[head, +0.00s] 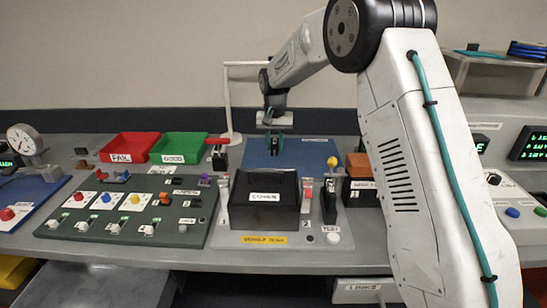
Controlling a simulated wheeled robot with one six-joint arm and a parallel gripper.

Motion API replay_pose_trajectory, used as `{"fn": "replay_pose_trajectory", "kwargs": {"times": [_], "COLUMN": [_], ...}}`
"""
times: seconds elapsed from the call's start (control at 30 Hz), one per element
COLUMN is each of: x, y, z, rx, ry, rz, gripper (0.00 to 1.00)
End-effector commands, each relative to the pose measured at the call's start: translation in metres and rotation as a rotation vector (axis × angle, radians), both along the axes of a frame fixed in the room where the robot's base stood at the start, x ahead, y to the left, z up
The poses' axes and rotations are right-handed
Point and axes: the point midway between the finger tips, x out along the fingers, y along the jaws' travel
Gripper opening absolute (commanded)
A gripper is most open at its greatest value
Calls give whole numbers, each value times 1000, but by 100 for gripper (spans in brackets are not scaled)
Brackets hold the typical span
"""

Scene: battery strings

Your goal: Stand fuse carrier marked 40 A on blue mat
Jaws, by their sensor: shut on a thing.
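The blue mat (310,152) lies on the bench at the back, behind the black box labelled COVER. My gripper (274,143) points down over the left part of the mat, with its jaws shut on a small dark piece. The fingers mostly hide this piece, and no marking can be read on it, so I cannot tell whether it is the 40 A fuse carrier. I cannot tell whether it touches the mat or hangs just above it.
The black COVER box (264,200) stands in front of the mat, with upright red-and-white parts beside it. A red FAIL tray (129,147) and green GOOD tray (180,147) are to the left. The mat's right side is clear.

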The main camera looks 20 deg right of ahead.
Motion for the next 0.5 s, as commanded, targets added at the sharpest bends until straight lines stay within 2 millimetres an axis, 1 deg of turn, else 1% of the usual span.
{"fn": "replay_pose_trajectory", "kwargs": {"times": [0.13,0.33,0.4,0.5], "x": [0,0,0,1], "y": [-2,-1,0,1], "z": [-15,-47,-51,-51], "rx": [0,0,0,0], "ry": [0,0,-2,-3], "rz": [-2,0,1,2], "gripper": [0,0,0,0]}}
